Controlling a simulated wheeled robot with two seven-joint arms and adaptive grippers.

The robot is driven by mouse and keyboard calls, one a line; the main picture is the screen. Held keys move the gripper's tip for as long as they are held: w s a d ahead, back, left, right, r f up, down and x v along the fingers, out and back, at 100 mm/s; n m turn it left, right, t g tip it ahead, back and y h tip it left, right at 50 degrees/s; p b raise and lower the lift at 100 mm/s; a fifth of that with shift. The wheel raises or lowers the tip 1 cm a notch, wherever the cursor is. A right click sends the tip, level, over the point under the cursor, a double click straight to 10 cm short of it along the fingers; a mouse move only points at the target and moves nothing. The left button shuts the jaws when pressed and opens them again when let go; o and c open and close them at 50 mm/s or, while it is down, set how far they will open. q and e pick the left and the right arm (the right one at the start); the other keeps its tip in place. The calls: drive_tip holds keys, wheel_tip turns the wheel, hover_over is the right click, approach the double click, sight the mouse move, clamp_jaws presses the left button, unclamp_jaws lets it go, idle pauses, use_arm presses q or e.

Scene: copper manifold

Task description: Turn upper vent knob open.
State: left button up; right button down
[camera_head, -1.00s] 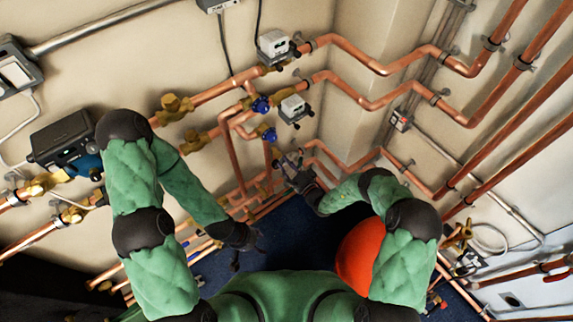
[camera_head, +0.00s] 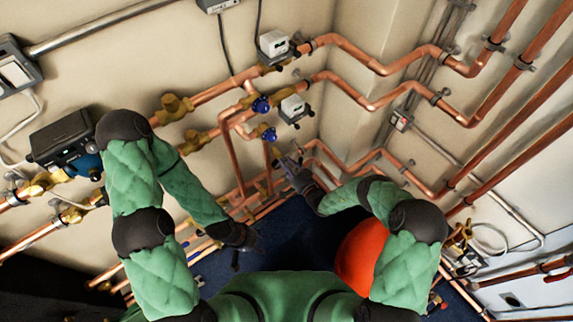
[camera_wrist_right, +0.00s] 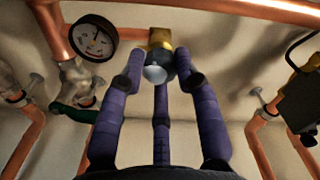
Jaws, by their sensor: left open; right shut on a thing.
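In the right wrist view, a small round knob with a pale grey face (camera_wrist_right: 156,74) and a dark rim sits at the end of a brass fitting (camera_wrist_right: 160,38) on a copper pipe. My right gripper (camera_wrist_right: 158,68) has its purple fingers closed around this knob. In the head view my right gripper (camera_head: 287,162) is at the wall pipes, just below the lower blue handle (camera_head: 269,134), and it hides the knob there. My left gripper (camera_head: 238,262) hangs low over the dark blue floor, open and empty, away from the pipes.
A round pressure gauge (camera_wrist_right: 93,38) and a green handle (camera_wrist_right: 75,112) are left of my right gripper. A dark box (camera_wrist_right: 302,105) is at the right. Another blue handle (camera_head: 261,104) and a white-topped actuator (camera_head: 293,108) are above. Copper pipes line both walls.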

drive_tip(key=shift+n, duration=0.5)
drive_tip(key=c, duration=0.9)
unclamp_jaws()
drive_tip(key=v, duration=1.2)
drive_tip(key=shift+a, duration=0.1)
